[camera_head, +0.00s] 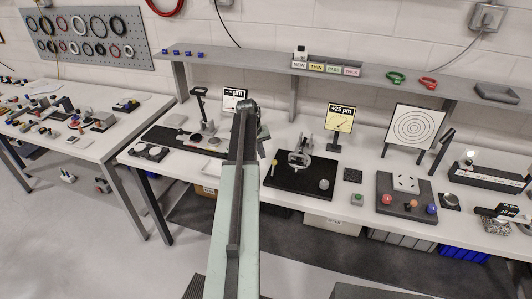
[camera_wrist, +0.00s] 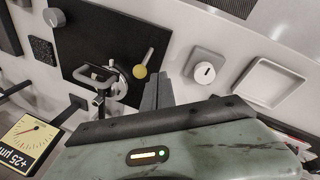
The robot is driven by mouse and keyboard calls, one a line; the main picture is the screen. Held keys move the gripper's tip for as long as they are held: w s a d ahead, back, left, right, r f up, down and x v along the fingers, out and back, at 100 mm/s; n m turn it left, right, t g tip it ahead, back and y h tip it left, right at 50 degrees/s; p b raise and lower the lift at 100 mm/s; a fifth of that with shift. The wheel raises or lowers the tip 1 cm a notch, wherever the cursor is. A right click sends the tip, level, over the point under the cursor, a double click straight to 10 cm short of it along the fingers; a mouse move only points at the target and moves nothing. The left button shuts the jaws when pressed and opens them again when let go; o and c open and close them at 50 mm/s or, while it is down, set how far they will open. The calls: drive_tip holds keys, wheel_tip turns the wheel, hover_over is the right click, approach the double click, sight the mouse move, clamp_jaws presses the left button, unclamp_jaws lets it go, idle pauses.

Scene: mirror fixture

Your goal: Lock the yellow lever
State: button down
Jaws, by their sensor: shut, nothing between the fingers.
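The yellow lever (camera_head: 273,167) stands at the left side of the fixture on a black board (camera_head: 285,184) on the bench. In the wrist view its round yellow end (camera_wrist: 140,72) and thin stem show beside the metal mirror fixture (camera_wrist: 112,82). The fixture also shows in the head view (camera_head: 299,159). My gripper (camera_wrist: 159,82) is shut and empty, its fingertips just right of the yellow end in the wrist view. I cannot tell whether they touch.
A grey knob (camera_head: 324,184) stands on the board's right part. A "+25 µm" sign (camera_head: 341,118) stands behind the board. In the wrist view, a grey block with a white dial (camera_wrist: 204,72) and an empty tray (camera_wrist: 271,82) lie right of the fingers.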

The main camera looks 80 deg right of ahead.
wheel_tip(320, 180, up, 10)
drive_tip(key=w+d+p, duration=0.2)
drive_tip(key=p, duration=0.7)
drive_tip(key=shift+w+d, duration=0.15)
drive_tip(key=shift+d, duration=0.25)
drive_tip(key=shift+w, duration=0.1)
